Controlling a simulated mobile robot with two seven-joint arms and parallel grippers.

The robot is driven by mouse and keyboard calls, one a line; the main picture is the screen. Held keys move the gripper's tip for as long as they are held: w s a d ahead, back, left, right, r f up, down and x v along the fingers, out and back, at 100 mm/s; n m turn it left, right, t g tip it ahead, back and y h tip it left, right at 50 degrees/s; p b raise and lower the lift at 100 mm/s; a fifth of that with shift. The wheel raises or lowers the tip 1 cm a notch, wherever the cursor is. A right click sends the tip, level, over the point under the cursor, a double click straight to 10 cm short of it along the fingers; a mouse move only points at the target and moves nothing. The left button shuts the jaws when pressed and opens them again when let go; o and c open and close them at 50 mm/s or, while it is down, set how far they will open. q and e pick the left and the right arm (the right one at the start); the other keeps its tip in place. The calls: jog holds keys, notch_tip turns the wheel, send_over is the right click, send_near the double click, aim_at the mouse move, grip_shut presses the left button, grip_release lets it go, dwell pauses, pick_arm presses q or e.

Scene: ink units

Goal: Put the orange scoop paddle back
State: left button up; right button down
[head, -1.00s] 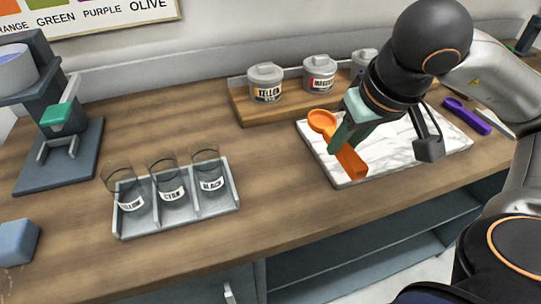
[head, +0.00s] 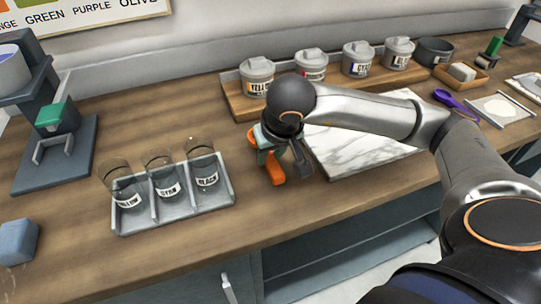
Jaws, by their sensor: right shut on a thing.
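The orange scoop paddle (head: 276,172) is in my right gripper (head: 272,150), which is shut on it. Its lower end points down, and a bit of orange shows at the left of the jaws; the middle is hidden by the gripper. Gripper and paddle are over the wooden counter, between the glass rack and the white marble slab (head: 350,148), in front of the yellow jar. I cannot tell how high the paddle is above the counter. My left gripper is not in view.
Three labelled glasses stand in a grey rack (head: 228,196) on the left. Several lidded jars stand on a wooden riser (head: 240,100) behind. A purple paddle (head: 452,102) and a white tile (head: 520,122) lie at right. A grey stand (head: 72,165) and a blue block (head: 18,240) are far left.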

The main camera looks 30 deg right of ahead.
jog(key=shift+f, duration=0.45)
jog(key=shift+f, duration=0.15)
jog(key=c, duration=0.6)
grip_release()
jog(key=shift+c, duration=0.2)
